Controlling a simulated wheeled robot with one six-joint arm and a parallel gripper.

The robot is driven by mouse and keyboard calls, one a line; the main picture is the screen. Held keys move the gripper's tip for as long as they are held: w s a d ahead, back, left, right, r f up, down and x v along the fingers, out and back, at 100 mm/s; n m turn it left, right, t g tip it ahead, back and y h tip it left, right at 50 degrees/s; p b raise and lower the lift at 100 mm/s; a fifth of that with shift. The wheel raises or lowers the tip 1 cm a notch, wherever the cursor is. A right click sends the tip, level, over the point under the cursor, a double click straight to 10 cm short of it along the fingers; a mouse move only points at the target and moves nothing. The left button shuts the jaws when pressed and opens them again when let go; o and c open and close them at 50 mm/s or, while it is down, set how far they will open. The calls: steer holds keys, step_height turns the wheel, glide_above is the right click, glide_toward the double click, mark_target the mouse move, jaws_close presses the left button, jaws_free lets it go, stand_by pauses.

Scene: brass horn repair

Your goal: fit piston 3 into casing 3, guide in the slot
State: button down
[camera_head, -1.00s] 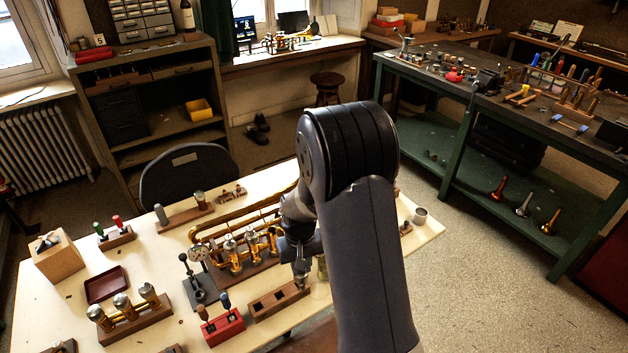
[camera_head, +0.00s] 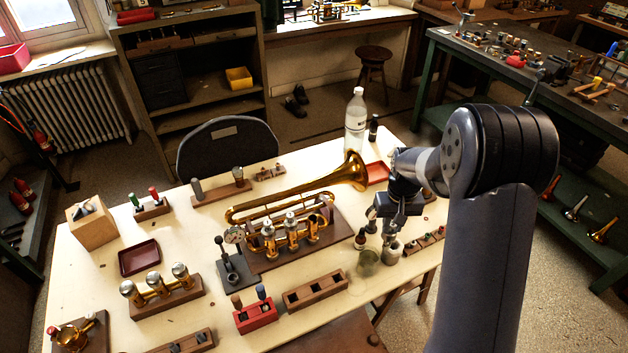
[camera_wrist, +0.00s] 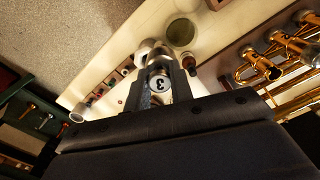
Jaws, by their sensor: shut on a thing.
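My gripper (camera_head: 389,230) is shut on piston 3 (camera_wrist: 160,84), whose round white end marked "3" faces the wrist camera between the fingers. In the head view the gripper is above the right part of the bench, close to a glass jar and a grey cup. The brass horn (camera_head: 291,230) lies to its left on a dark board. Its valve casings stand in a row, two with silvery tops. The rightmost casing (camera_head: 314,232) looks brass-coloured at the top; its slot is too small to make out. The piston's guide is not visible.
The glass jar (camera_head: 368,262) and grey cup (camera_head: 391,253) stand below and beside my gripper. A wooden block (camera_head: 315,292) with empty-looking compartments lies at the front. A dial gauge stand (camera_head: 233,262) is left of the horn. A tall bottle (camera_head: 355,120) stands behind the horn's bell.

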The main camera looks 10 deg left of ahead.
steer(key=w+a+r+n+b, duration=0.1)
steer(key=w+a+n+b, duration=0.1)
steer(key=a, duration=0.9)
steer(key=w+a+r+n+b, duration=0.1)
steer(key=w+a+n+b, duration=0.2)
steer(key=a, duration=0.8)
steer(key=shift+w+a+r+n+b, duration=0.15)
steer(key=shift+w+r+n+b, duration=0.15)
steer(key=shift+n, duration=0.8)
steer(key=shift+p, duration=0.6)
steer(key=shift+f, duration=0.35)
step_height(320, 180, down, 6)
steer(key=b, duration=0.3)
stand_by(1.3)
steer(key=c, duration=1.2)
jaws_free()
steer(key=shift+o, duration=0.2)
